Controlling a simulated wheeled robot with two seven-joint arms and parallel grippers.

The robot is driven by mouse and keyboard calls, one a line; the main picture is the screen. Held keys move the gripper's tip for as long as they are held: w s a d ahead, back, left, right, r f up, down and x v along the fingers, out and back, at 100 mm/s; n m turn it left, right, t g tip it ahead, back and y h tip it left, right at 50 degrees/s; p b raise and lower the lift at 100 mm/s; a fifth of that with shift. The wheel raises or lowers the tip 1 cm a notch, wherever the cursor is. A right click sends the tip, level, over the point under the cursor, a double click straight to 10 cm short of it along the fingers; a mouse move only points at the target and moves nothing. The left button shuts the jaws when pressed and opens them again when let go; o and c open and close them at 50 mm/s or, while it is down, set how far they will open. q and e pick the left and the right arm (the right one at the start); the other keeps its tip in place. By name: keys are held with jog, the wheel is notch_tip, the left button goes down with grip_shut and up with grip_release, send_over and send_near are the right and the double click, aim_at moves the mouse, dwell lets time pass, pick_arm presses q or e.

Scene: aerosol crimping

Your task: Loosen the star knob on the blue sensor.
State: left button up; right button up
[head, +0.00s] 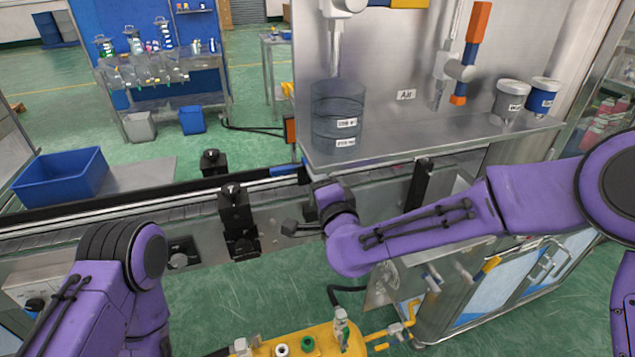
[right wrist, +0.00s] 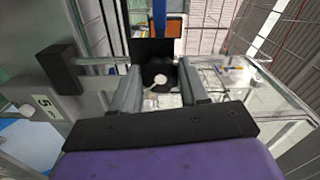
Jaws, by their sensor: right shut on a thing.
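My right gripper (right wrist: 158,88) is shut on a black round knob (right wrist: 157,74), which sits between its two grey fingers in the right wrist view. I take it as the star knob; its lobes are not clear.
The conveyor (head: 150,208) crosses the scene, with black brackets (head: 238,222) on its near side. A metal bench (head: 430,143) with a clear cylinder (head: 337,112) stands behind my right arm. A yellow tank (head: 300,343) is at the bottom. A blue bin (head: 62,177) is at left.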

jog(key=n, duration=0.8)
jog(key=shift+f+n+b, duration=0.1)
jog(key=shift+n+b, duration=0.2)
jog(key=shift+n, duration=0.1)
dwell(0.4)
jog(key=o, duration=1.1)
jog(key=shift+c, duration=0.2)
jog(key=shift+d, duration=0.1)
